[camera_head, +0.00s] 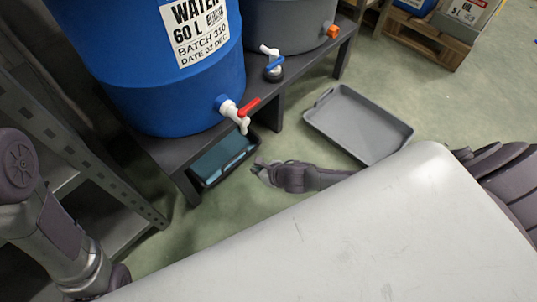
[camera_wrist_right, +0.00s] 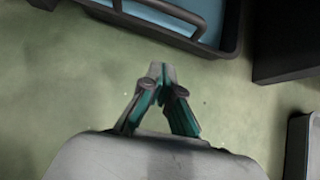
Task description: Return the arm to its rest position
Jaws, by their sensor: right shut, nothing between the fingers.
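My right gripper (camera_head: 262,168) is low over the green floor, in front of the dark bench. It also shows in the right wrist view (camera_wrist_right: 160,78), where its fingertips meet with nothing between them. Only bare floor lies under the fingers there. My left arm shows at the left edge of the head view, but its gripper is not visible.
A blue water barrel (camera_head: 190,95) with a red-handled tap (camera_head: 240,113) stands on the dark bench (camera_head: 165,150). A bin with blue-green contents (camera_head: 222,158) sits below. A grey tray (camera_head: 385,152) lies on the floor to the right. Metal shelving (camera_head: 60,130) stands at left.

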